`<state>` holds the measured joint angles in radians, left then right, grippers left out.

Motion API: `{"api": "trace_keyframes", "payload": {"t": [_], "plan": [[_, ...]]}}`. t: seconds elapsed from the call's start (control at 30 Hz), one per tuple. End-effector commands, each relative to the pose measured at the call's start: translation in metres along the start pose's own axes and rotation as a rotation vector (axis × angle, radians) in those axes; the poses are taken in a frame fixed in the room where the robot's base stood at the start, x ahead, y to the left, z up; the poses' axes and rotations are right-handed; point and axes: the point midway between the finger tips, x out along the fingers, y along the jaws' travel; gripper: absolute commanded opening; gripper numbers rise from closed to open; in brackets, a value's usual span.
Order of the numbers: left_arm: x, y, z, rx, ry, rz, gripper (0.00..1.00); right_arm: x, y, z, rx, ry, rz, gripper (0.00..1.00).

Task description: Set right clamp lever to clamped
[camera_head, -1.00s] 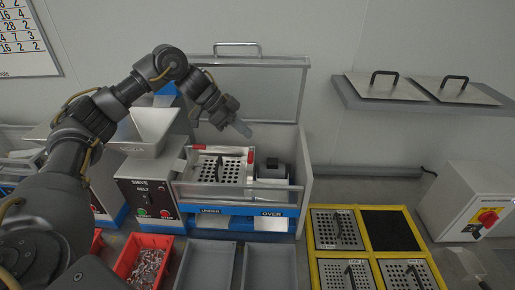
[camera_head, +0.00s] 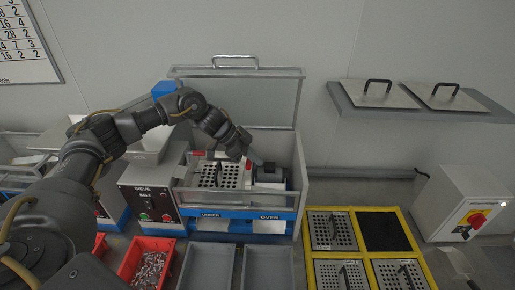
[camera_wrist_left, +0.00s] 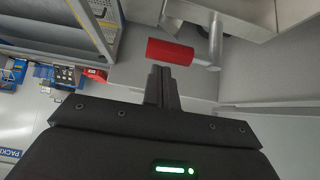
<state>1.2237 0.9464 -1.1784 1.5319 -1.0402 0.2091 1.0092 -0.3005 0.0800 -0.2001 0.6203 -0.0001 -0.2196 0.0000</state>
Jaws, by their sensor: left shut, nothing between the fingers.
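My left gripper (camera_head: 256,159) is shut and empty, reaching down into the open sieve machine between the perforated sieve plate (camera_head: 232,179) and the dark motor (camera_head: 270,174). In the left wrist view, its closed fingertips (camera_wrist_left: 162,72) are just below the red grip of a clamp lever (camera_wrist_left: 170,52) with a metal arm. I cannot tell whether they touch. In the head view, the right clamp lever is mostly hidden by my gripper. The left clamp lever (camera_head: 197,154) shows red at the plate's back left. A pale part at the lower right edge may be my right gripper (camera_head: 458,262).
The machine's clear lid (camera_head: 240,97) stands raised behind. A red bin of small parts (camera_head: 148,262), grey trays (camera_head: 208,268) and a yellow rack of sieve plates (camera_head: 357,256) are in front. A switch box (camera_head: 463,203) stands right; a wall shelf (camera_head: 410,112) is above.

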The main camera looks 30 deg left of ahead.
Motion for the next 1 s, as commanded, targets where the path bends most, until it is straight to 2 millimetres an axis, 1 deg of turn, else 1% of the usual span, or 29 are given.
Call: {"api": "trace_keyframes", "payload": {"t": [0.03, 0.23, 0.63, 1.0], "plan": [[-0.004, 0.0, 0.004, -0.001, -0.003, 0.001, 0.0, -0.005, 0.0, 0.0, 0.0, 0.0, 0.0, 0.0], [-0.007, 0.0, 0.012, 0.0, 0.0, 0.001, 0.0, -0.007, -0.002, 0.0, 0.001, -0.001, -0.003, 0.0], [-0.008, 0.0, 0.013, 0.003, 0.0, 0.004, 0.0, -0.007, -0.002, 0.0, 0.001, -0.001, -0.003, 0.0], [-0.011, 0.001, 0.016, 0.068, 0.0, 0.064, 0.0, -0.009, 0.001, 0.0, 0.0, -0.001, 0.001, 0.0]]}}
